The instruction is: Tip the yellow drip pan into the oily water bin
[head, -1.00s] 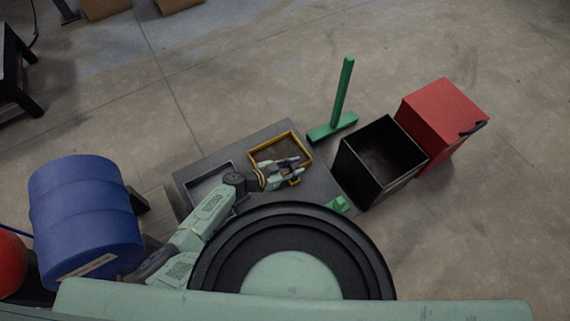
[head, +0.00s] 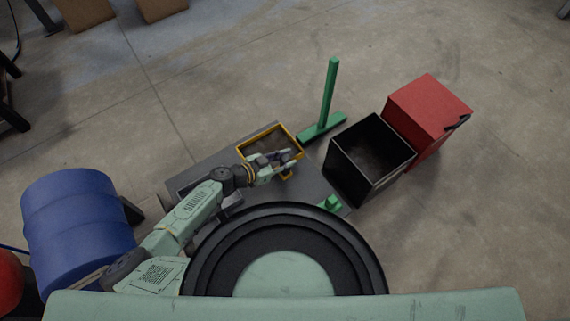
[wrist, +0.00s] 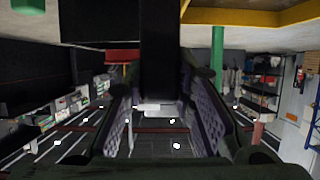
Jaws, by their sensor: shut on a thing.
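The yellow drip pan (head: 294,140) has a yellow rim and a dark inside, and is over the far end of a grey platform. It looks about level and slightly raised, though the gap is hard to judge. My gripper (head: 287,160) is at its right side, shut on it. In the wrist view a dark bar (wrist: 160,70) stands between my fingers, and yellow (wrist: 275,18) shows at the top right. A black open-topped bin (head: 341,178), apparently the oily water bin, stands right of the platform. I see no label on it.
A red box (head: 425,108) with a black handle adjoins the bin. A small green block (head: 330,203) sits at the platform's near right corner. A blue drum (head: 75,230) stands left.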

